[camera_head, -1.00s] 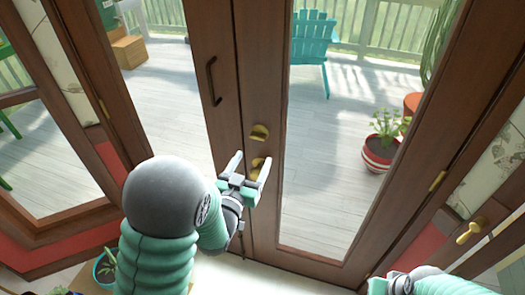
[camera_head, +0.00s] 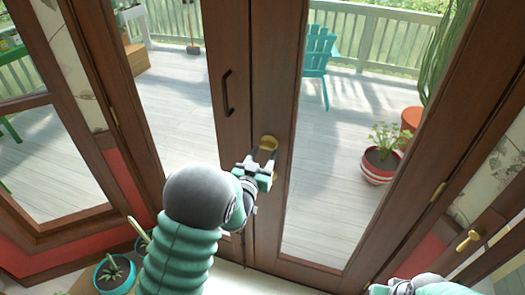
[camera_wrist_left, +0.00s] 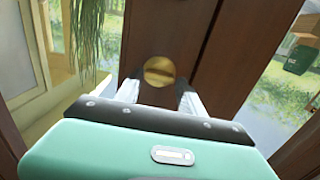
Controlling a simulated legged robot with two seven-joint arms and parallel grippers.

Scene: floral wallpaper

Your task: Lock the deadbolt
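The brass deadbolt (camera_head: 268,142) is on the dark wooden door, right of the black pull handle. In the left wrist view the deadbolt (camera_wrist_left: 159,70) is a round brass plate with a thumb-turn that looks roughly horizontal. My left gripper (camera_head: 264,154) is just below and in front of it. In the left wrist view the gripper (camera_wrist_left: 156,85) is open, its two pale fingers on either side below the deadbolt, with nothing between them. I cannot tell whether they touch it. My right gripper (camera_head: 395,287) is partly cut off at the bottom right; its fingers are not clear.
A black pull handle (camera_head: 228,93) is on the left door panel. Another brass handle (camera_head: 468,240) is on the right. Potted plants (camera_head: 114,274) stand at the lower left. Beyond the glass are a deck, a teal chair (camera_head: 319,58) and a striped pot (camera_head: 378,167).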

